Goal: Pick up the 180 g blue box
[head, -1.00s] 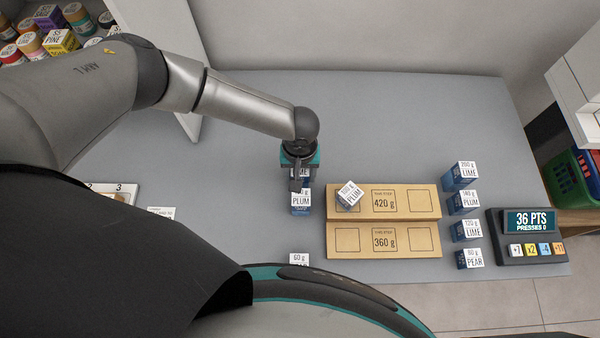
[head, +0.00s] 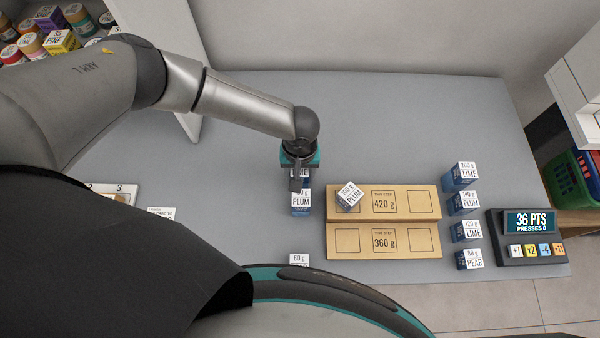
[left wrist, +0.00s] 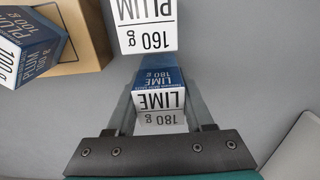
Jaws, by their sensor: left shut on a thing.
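The 180 g blue box, labelled LIME, shows in the left wrist view (left wrist: 160,88) between the fingers of my left gripper. In the head view my left gripper (head: 298,182) is at the back of a column of boxes and mostly hides the LIME box (head: 304,173). The gripper is shut on this box. I cannot tell whether the box is clear of the counter. A PLUM box marked 160 g (left wrist: 146,22) stands just in front of it, also seen in the head view (head: 300,199). My right gripper is not in view.
A tan two-step stand (head: 384,222), marked 420 g and 360 g, is to the right, with a 100 g PLUM box (head: 348,195) turned on its upper step. A 60 g box (head: 299,260) is at the front edge. Several boxes and a points display (head: 530,222) are farther right.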

